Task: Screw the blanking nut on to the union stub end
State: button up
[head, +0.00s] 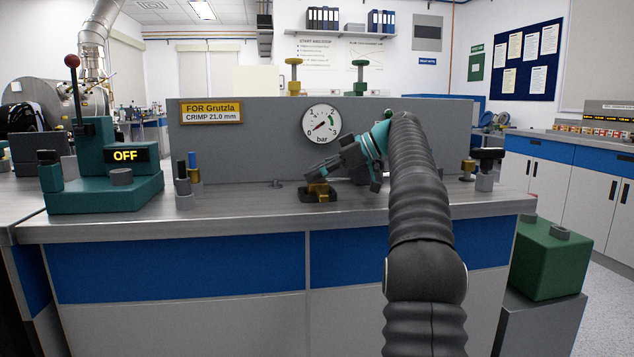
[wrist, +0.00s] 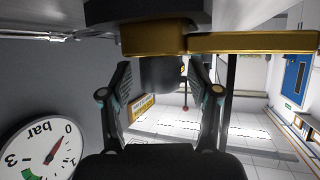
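A brass piece (head: 318,191), possibly the blanking nut, sits in a small dark holder (head: 306,196) on the bench in front of the grey panel. My gripper (head: 316,182) comes in from the right, tilted down, with its tips at this piece. In the wrist view the bench side is at the top. The brass piece (wrist: 153,39) shows there against the dark holder (wrist: 145,13). A grey round part (wrist: 162,73) lies between my two fingers (wrist: 160,80), which stand apart; I see no clear grip on it. I cannot identify the union stub end with certainty.
A pressure gauge (head: 321,122) is on the panel (head: 250,160) close behind my gripper. A green machine marked OFF (head: 105,170) and small posts (head: 184,185) stand left. A brass-topped fitting (head: 468,169) and black-knobbed post (head: 486,170) stand right. The front bench strip is clear.

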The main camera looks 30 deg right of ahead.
grip_shut()
jog(key=shift+o, duration=1.5)
grip_release()
jog(key=shift+s+d+r, duration=0.1)
jog(key=shift+d, duration=0.1)
jog(key=s+d, duration=0.2)
jog(key=d, duration=0.2)
jog(key=s+d, duration=0.3)
jog(key=s+d+r, duration=0.1)
jog(key=s+d, duration=0.2)
jog(key=d, duration=0.1)
jog(key=shift+s+d, duration=0.15)
jog(key=shift+d, duration=0.15)
